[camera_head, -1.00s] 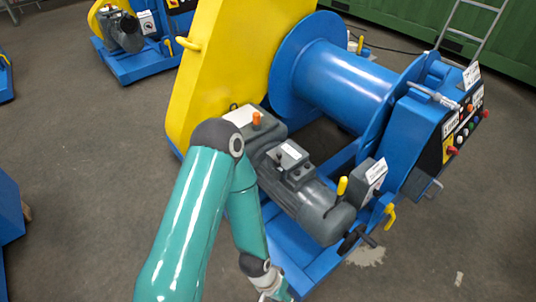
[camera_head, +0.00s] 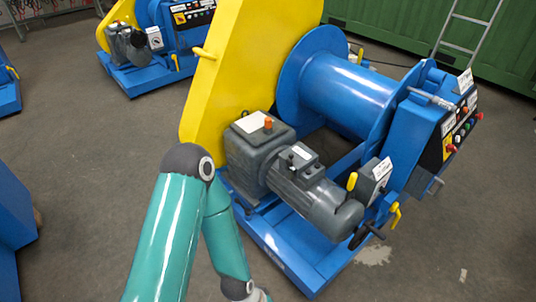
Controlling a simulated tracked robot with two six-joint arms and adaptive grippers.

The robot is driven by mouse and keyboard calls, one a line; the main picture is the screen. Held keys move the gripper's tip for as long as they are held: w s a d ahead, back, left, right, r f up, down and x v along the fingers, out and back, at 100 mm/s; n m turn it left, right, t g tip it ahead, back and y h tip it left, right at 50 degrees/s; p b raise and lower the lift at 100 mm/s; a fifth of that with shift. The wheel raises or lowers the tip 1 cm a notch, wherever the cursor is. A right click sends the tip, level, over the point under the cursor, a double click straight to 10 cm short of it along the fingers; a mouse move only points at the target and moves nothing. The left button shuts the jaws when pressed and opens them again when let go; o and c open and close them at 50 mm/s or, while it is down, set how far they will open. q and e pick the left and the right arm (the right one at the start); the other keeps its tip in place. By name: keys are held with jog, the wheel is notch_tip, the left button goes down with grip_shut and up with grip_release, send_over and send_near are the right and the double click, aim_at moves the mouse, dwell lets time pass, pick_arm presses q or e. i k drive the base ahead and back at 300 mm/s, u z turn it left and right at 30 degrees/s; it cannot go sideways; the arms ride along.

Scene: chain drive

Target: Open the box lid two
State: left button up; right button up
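The drum winch fills the middle and right, with a large yellow chain cover (camera_head: 238,65) and a blue drum (camera_head: 345,90). In front of it are a dark grey gearbox (camera_head: 258,150) with an orange cap and a grey motor (camera_head: 318,197). A small grey box (camera_head: 375,181) with a white label and a yellow lever (camera_head: 352,181) stands by the motor's end. I cannot tell which part is box lid two. One teal arm of mine comes in from the lower left and bends down, its wrist cut off at the bottom edge. No gripper fingers show.
A control panel (camera_head: 460,132) with coloured buttons is on the winch's right side. A similar machine (camera_head: 150,45) stands at the back left, and a ladder (camera_head: 465,35) leans by a green wall (camera_head: 405,30).

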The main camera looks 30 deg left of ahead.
aim_at(300, 155)
jog(key=u, duration=0.45)
jog(key=i, duration=0.9)
jog(key=u, duration=0.25)
jog(key=k, duration=0.45)
jog(key=z, duration=0.75)
jog(key=i, duration=0.15)
jog(key=u, duration=3)
jog(key=k, duration=0.45)
jog(key=z, duration=0.65)
